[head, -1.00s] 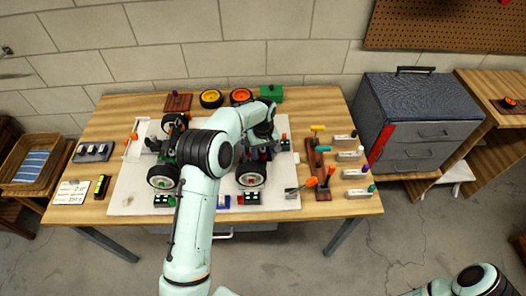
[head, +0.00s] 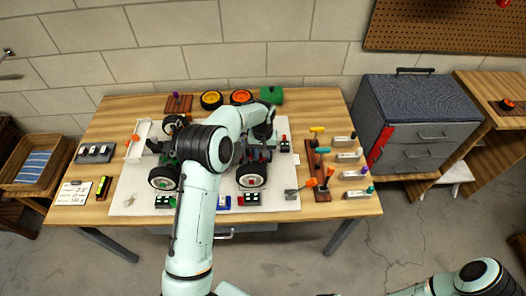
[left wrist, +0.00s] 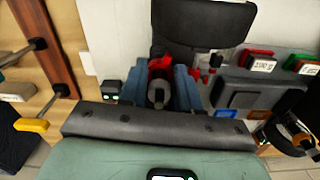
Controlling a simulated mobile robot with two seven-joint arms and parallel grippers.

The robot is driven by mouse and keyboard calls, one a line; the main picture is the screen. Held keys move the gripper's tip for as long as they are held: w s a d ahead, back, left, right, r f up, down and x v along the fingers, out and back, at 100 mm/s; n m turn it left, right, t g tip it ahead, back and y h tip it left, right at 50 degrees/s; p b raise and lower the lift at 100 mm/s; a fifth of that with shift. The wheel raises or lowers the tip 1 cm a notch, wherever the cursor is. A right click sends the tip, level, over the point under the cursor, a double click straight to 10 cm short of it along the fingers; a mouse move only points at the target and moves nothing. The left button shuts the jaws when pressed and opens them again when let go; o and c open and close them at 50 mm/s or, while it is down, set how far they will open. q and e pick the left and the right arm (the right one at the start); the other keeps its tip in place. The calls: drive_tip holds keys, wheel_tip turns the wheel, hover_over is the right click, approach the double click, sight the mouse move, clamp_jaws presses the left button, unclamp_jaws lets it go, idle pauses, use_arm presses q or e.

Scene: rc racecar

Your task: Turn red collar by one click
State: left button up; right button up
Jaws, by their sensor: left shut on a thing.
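The red collar (left wrist: 160,67) shows in the left wrist view around a dark, round-ended part. My left gripper (left wrist: 158,92) has its two blue-grey fingers on either side of that part and is shut on the collar. In the head view the RC car (head: 163,177) stands on the white mat (head: 135,200), with its large black wheels showing. My left arm crosses in front of the car and hides its middle. The collar cannot be made out in the head view. Only part of my right arm shows at the bottom right; its gripper is out of view.
A tool rack (head: 322,180) with coloured-handled tools and several labelled blocks (head: 354,175) stand on the table right of the mat. Spare wheels (head: 212,99) and a green block (head: 271,95) lie at the back. A grey drawer cabinet (head: 420,120) stands to the right.

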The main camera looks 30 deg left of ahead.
idle(0.3)
use_arm(q)
drive_tip(key=o, duration=1.1)
drive_tip(key=shift+c, duration=0.2)
drive_tip(key=shift+r, duration=0.1)
wheel_tip(320, 180, up, 13)
drive_tip(key=shift+p, duration=0.45)
use_arm(e)
drive_tip(key=shift+w+r, duration=0.65)
drive_tip(key=shift+w, duration=0.1)
